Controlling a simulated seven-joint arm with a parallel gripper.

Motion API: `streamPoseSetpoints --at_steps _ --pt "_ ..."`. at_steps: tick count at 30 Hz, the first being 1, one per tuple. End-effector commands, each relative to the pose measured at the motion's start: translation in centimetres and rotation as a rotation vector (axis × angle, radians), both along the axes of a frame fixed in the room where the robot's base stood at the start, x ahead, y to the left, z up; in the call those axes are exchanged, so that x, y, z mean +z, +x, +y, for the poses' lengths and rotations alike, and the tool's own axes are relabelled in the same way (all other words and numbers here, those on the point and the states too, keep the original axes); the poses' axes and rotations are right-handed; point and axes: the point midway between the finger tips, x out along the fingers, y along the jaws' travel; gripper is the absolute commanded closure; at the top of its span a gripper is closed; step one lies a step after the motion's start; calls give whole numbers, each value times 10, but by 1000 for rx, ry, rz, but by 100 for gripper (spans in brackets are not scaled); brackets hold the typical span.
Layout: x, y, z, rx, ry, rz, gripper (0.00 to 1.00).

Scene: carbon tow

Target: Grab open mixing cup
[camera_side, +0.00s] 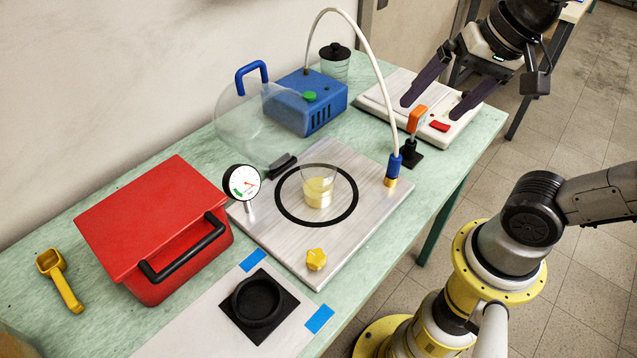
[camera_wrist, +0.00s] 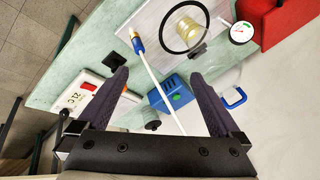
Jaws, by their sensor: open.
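The open mixing cup (camera_side: 318,187) is clear, with pale yellow contents. It stands upright inside a black ring (camera_side: 345,215) on a metal plate (camera_side: 375,200). In the wrist view the cup (camera_wrist: 186,32) shows near the top, beyond my fingertips. My gripper (camera_side: 430,110) is open with nothing between its two dark fingers. It hangs at the upper right in the side view, over the white device and well apart from the cup. Its fingers (camera_wrist: 159,73) also show wide apart in the wrist view.
A white hose ends in a blue fitting (camera_side: 393,167) on the plate, right of the cup. A clear dome (camera_side: 245,125), blue pump (camera_side: 308,100), gauge (camera_side: 241,182) and yellow knob (camera_side: 316,259) surround it. A red box (camera_side: 150,220) stands left. A lidded cup (camera_side: 335,62) stands behind.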

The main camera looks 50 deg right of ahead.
Motion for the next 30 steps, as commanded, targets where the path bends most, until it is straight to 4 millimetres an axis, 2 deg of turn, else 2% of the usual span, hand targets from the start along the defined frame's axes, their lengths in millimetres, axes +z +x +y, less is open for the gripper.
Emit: streamPoseSetpoints --at_steps 4,7,12,15,19,26,30 --pt "11 40 15 -285 162 116 0" --pt "9 74 29 -482 249 218 0" --pt "-12 124 55 -695 304 372 0" --pt "-30 143 66 -712 289 432 0" --pt "-50 152 74 -703 262 481 0" --pt "-76 151 80 -696 245 508 0" --pt "-103 150 84 -696 245 508 0"
